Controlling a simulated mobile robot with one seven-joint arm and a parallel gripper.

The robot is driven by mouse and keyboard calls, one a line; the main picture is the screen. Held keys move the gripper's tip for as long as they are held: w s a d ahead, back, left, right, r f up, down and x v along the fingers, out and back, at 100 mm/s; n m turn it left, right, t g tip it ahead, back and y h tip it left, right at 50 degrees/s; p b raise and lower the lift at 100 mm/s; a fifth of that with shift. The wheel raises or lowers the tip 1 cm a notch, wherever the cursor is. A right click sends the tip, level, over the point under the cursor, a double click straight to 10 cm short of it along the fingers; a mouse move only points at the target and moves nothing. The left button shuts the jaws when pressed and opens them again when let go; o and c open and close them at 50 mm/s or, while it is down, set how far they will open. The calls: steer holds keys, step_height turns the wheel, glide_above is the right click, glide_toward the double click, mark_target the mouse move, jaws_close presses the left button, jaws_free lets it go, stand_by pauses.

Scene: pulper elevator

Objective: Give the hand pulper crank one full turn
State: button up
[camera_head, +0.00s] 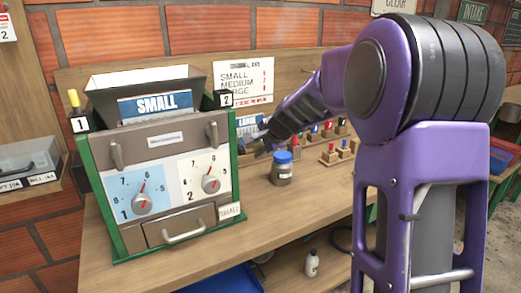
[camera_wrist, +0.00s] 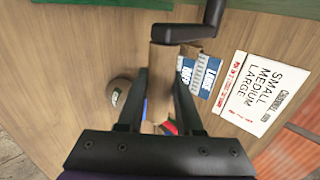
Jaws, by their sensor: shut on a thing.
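The hand pulper (camera_head: 165,165) is a grey-brown box in a green frame, with a grey hopper on top and a blue SMALL sign. Its front has two dials and a lower drawer with a handle. My gripper (camera_head: 266,146) is at its right side in the head view. In the wrist view, my gripper (camera_wrist: 164,82) is shut around the crank's wooden grip (camera_wrist: 165,58). The dark crank arm (camera_wrist: 205,28) runs from the grip up and to the right. In the head view the crank is not clearly seen behind the pulper and my gripper.
A blue-lidded jar (camera_head: 281,170) stands on the wooden bench (camera_head: 250,225) close below my gripper. Small coloured pegs on blocks (camera_head: 333,153) stand behind it. A SMALL MEDIUM LARGE sign (camera_head: 243,78) is at the back. The bench front is clear.

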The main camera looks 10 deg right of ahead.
jaws_close()
steer(key=f+b, duration=0.2)
steer(key=f, duration=0.1)
steer(key=shift+w+a+f, duration=0.15)
steer(key=shift+w+f, duration=0.15)
steer(key=shift+w, duration=0.1)
steer(key=shift+f, duration=0.1)
steer(key=shift+f+x, duration=0.25)
steer(key=shift+x, duration=1.25)
steer(key=shift+s, duration=0.2)
